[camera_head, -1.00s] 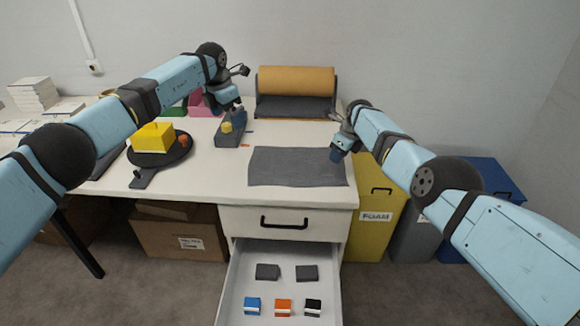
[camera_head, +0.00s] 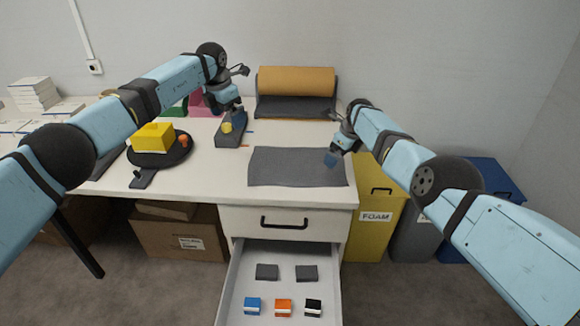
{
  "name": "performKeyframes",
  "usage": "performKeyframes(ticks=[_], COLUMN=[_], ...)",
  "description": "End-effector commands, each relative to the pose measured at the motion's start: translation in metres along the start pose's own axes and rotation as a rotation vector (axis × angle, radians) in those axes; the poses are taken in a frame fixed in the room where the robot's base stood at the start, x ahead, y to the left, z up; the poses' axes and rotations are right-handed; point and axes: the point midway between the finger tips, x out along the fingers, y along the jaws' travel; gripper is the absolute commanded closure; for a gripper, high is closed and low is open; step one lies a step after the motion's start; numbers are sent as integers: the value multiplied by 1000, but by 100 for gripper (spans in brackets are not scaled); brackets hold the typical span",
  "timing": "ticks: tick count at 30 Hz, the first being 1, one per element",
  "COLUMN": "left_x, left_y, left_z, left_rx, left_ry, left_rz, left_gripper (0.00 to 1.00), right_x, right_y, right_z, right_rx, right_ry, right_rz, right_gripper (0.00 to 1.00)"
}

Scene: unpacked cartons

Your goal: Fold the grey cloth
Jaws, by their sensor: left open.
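The grey cloth (camera_head: 290,168) lies flat and spread out on the white table, near its front right edge. My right gripper (camera_head: 331,160) is over the cloth's right part, pointing down; its fingers are too small to tell whether they are apart or hold the cloth's edge. My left gripper (camera_head: 232,108) is open, above the dark tape dispenser (camera_head: 231,133) to the left of the cloth. Its fingertips are small in the view.
An open drawer (camera_head: 234,285) below the table holds small grey, blue, orange and black items. A yellow block (camera_head: 153,137) sits on a round black scale (camera_head: 180,153) at left. A brown paper roll (camera_head: 296,81) stands behind the cloth.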

Motion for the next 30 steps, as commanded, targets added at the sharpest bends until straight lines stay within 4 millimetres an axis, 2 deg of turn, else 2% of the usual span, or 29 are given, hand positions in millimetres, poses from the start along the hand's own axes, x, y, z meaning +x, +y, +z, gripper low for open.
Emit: performKeyframes(ticks=[3,15,30], left_x=[-8,-20,-24], left_y=[0,0,0], left_z=[1,3,4], left_rx=[0,0,0], left_ry=[0,0,0], left_rz=[0,0,0], left_gripper=[0,0,0], right_x=[-15,-52,-60], right_y=[0,0,0], right_z=[3,7,8], right_rx=[-1,-1,0], right_ry=[26,125,141], right_rz=[-2,-2,-1], right_gripper=[0,0,0])
